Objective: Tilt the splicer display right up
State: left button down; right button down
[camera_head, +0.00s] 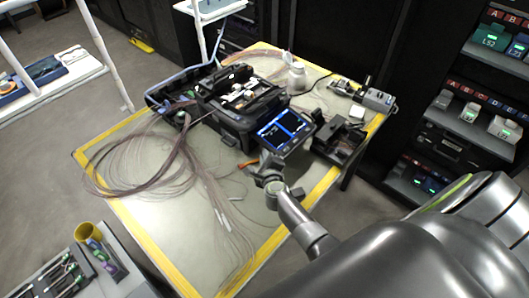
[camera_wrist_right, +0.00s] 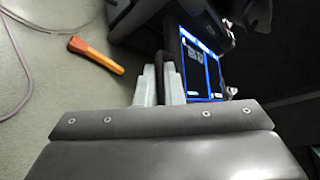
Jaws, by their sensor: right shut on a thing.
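The splicer (camera_head: 238,108) is a dark box standing on the table. Its display (camera_head: 284,131), a dark-framed screen lit blue, sticks out from the front right side and is tilted. My right gripper (camera_head: 268,166) is at the display's lower front edge. In the right wrist view the pale fingers of my right gripper (camera_wrist_right: 160,85) are shut on the edge of the display (camera_wrist_right: 202,62); the exact contact is partly hidden by the fingers. My left gripper does not show in either view.
An orange tool (camera_wrist_right: 96,54) lies left of my gripper. Loose fibre coils (camera_head: 150,170) cover the table's left part. A white bottle (camera_head: 297,75) stands behind the splicer, and a dark device (camera_head: 340,140) stands right of the display. The table (camera_head: 160,255) has a yellow-taped edge.

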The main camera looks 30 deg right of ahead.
jog(key=shift+w+r, duration=0.15)
jog(key=shift+r, duration=0.05)
jog(key=c, duration=1.5)
grip_release()
jog(key=shift+f, duration=0.1)
jog(key=shift+c, duration=0.2)
jog(key=p+v, duration=0.2)
jog(key=v, duration=1.5)
jog(key=shift+s, duration=0.2)
jog(key=shift+r, duration=0.2)
